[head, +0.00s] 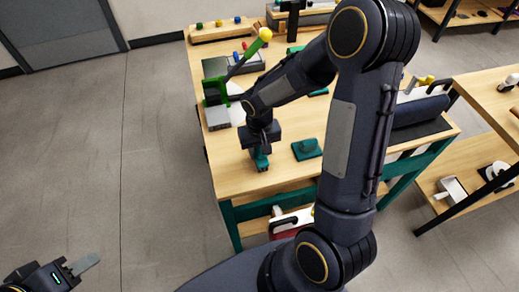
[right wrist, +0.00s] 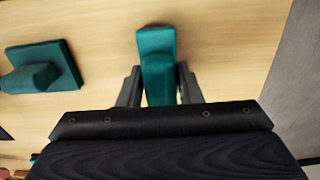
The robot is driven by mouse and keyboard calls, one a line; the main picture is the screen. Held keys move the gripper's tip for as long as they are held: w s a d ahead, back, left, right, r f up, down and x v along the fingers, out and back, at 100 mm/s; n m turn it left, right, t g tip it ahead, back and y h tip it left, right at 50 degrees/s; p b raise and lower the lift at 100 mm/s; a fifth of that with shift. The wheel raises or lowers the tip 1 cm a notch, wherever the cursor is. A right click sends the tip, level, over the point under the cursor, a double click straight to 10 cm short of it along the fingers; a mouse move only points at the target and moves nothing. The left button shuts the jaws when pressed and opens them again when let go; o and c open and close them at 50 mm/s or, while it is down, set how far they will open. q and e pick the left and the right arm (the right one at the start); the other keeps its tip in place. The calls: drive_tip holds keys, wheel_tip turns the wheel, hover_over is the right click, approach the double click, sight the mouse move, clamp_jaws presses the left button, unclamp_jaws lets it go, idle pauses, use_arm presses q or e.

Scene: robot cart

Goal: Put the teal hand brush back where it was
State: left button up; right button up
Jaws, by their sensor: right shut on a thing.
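The teal hand brush (head: 262,163) is between the fingers of my right gripper (head: 260,152), near the front left part of the wooden table. In the right wrist view the brush (right wrist: 156,58) sits upright in the picture, with a dark finger on each side. My right gripper is shut on it. I cannot tell whether the brush touches the table top. My left gripper (head: 80,266) is at the bottom left, over the floor and away from the table; its jaw opening is unclear.
A flat teal block with a raised grip (head: 307,149) lies to the right of the brush. It also shows in the right wrist view (right wrist: 40,68). A grey box (head: 218,118) and a green-handled tool with a yellow end (head: 247,55) are further back. The wooden table top (head: 235,178) is bare around the brush.

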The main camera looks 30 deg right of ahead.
drive_tip(key=o, duration=1)
drive_tip(key=shift+f, duration=0.15)
wheel_tip(320, 180, up, 12)
drive_tip(key=shift+f+p, duration=0.1)
drive_tip(key=shift+p, duration=0.5)
drive_tip(key=s+a+r+t+y, duration=0.1)
drive_tip(key=s+r+t, duration=0.1)
drive_tip(key=s, duration=0.3)
drive_tip(key=s+a+r+t+y, duration=0.1)
drive_tip(key=s+r, duration=0.2)
drive_tip(key=s, duration=0.3)
drive_tip(key=s+a+r+n+t+y, duration=0.1)
drive_tip(key=s+a+r+t, duration=0.1)
drive_tip(key=s, duration=0.4)
drive_tip(key=shift+r+t+y, duration=0.15)
drive_tip(key=shift+t+y, duration=0.15)
drive_tip(key=shift+y, duration=0.1)
